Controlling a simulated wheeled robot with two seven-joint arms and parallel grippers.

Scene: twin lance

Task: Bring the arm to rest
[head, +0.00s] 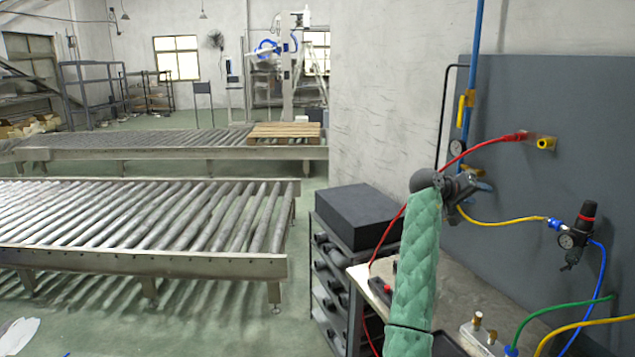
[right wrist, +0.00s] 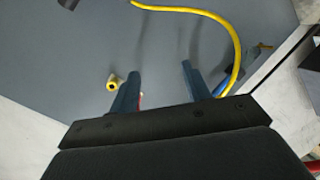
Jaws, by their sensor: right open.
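My right arm (head: 414,265), in a green quilted sleeve, reaches up from the bottom of the head view, over the workbench. My right gripper (head: 478,187) is at its far end, in front of the grey panel (head: 500,110). In the right wrist view its two blue fingers (right wrist: 160,68) stand apart with nothing held between them. A brass fitting (right wrist: 113,83) shows just left of the left finger. My left gripper is not in view.
A blue pipe (head: 474,45) with a yellow valve handle (head: 462,110) rises above. The workbench (head: 465,295) lies below.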

